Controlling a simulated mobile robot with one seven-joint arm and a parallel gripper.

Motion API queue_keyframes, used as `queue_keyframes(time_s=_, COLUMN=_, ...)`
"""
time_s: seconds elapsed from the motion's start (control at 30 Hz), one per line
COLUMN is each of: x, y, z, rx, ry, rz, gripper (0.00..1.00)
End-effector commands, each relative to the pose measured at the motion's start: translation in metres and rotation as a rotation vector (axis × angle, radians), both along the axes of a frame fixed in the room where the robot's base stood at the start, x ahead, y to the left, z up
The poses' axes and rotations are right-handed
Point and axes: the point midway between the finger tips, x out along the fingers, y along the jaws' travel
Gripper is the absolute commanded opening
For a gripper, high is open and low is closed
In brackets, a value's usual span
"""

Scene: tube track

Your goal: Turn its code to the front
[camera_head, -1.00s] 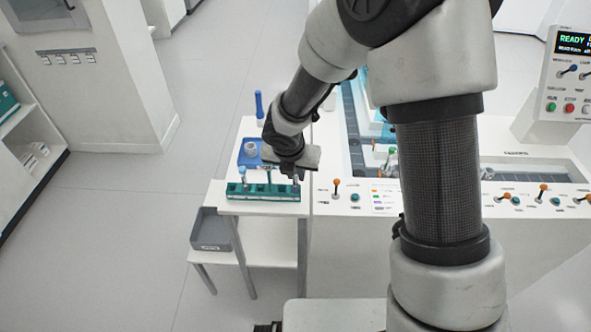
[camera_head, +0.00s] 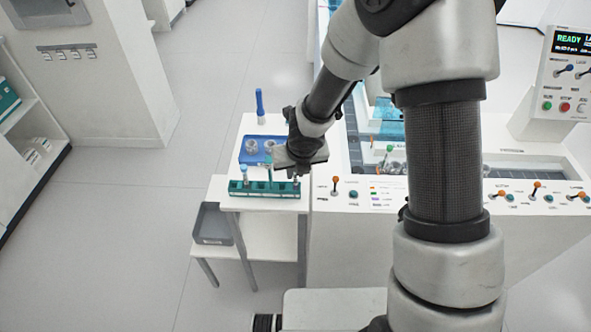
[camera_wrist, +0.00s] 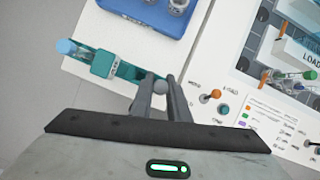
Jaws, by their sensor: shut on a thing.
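My gripper (camera_head: 296,178) is at the rack's right end. In the wrist view its two fingers (camera_wrist: 162,92) are shut on a tube with a round grey cap (camera_wrist: 160,87). The tube's body is hidden below the cap, and I see no code on it. I cannot tell whether it is clear of the rack.
A blue tray (camera_head: 247,159) with clear round vessels lies behind the rack, with a blue upright object (camera_head: 260,106) beyond it. To the right is the white machine panel with an orange-tipped lever (camera_head: 335,184). A grey bin (camera_head: 212,225) sits on the lower shelf.

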Motion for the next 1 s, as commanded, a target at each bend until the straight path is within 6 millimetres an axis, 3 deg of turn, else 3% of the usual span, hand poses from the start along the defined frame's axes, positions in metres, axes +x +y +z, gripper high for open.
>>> queue_keyframes(time_s=0.33, x=0.0001, y=0.0002, z=-0.0021, rx=0.0, ry=0.0, rz=-0.001, gripper=0.02)
queue_keyframes(time_s=0.37, x=0.0002, y=0.0002, z=-0.0021, rx=0.0, ry=0.0, rz=-0.001, gripper=0.2)
queue_keyframes(time_s=0.47, x=0.0002, y=0.0002, z=-0.0021, rx=0.0, ry=0.0, rz=-0.001, gripper=0.37)
queue_keyframes(time_s=1.0, x=0.0001, y=0.0002, z=-0.002, rx=0.0, ry=0.0, rz=-0.001, gripper=0.37)
